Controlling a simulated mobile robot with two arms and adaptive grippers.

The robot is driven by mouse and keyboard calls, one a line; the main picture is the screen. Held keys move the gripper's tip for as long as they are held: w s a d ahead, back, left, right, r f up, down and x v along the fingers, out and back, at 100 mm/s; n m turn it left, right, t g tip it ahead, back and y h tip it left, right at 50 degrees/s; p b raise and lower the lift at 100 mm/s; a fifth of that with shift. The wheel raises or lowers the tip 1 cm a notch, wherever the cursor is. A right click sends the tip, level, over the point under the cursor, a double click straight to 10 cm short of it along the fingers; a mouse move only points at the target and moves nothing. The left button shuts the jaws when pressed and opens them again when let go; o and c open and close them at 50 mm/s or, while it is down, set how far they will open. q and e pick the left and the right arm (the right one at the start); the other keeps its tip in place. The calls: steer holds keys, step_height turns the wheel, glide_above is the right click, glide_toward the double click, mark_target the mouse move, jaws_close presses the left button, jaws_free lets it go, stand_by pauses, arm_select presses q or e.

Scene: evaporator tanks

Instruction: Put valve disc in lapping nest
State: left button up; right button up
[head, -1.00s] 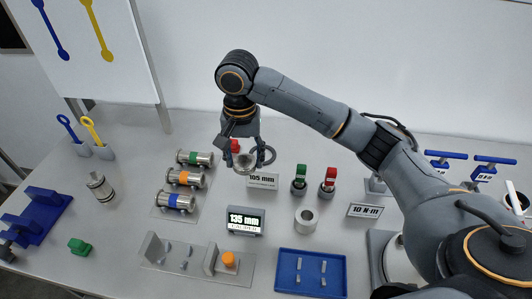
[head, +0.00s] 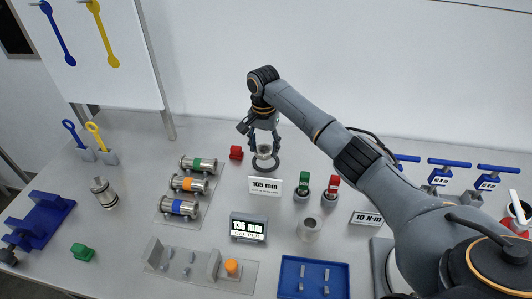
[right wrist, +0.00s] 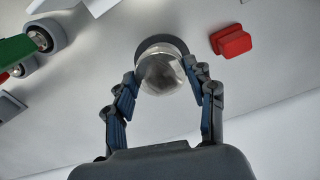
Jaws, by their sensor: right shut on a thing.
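The valve disc (head: 264,151), a shiny round silver piece, is between the fingers of my right gripper (head: 264,148), which is shut on it and points down. In the right wrist view the disc (right wrist: 160,71) sits between the two fingertips (right wrist: 165,82). A dark round ring, which looks like the lapping nest (head: 265,167), lies on the table directly below the disc. In the right wrist view the ring's edge (right wrist: 160,41) shows behind the disc, partly hidden by it. I cannot tell whether the disc touches the ring. My left gripper is not in view.
A red block (head: 236,153) stands just left of the ring. The 105 mm sign (head: 265,186) is in front of it. Green (head: 304,182) and red-topped (head: 331,184) pieces stand to the right. Banded cylinders (head: 188,184) lie on the left. The back wall is behind.

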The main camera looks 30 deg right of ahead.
mark_target(266, 162)
steer(key=shift+w+d+f, duration=0.5)
steer(key=shift+f, duration=1.9)
steer(key=o, duration=1.5)
steer(key=shift+d+f, duration=0.1)
steer(key=shift+f, duration=0.05)
step_height(266, 162, up, 12)
steer(key=shift+r+b, duration=0.15)
steer(key=shift+b, duration=0.55)
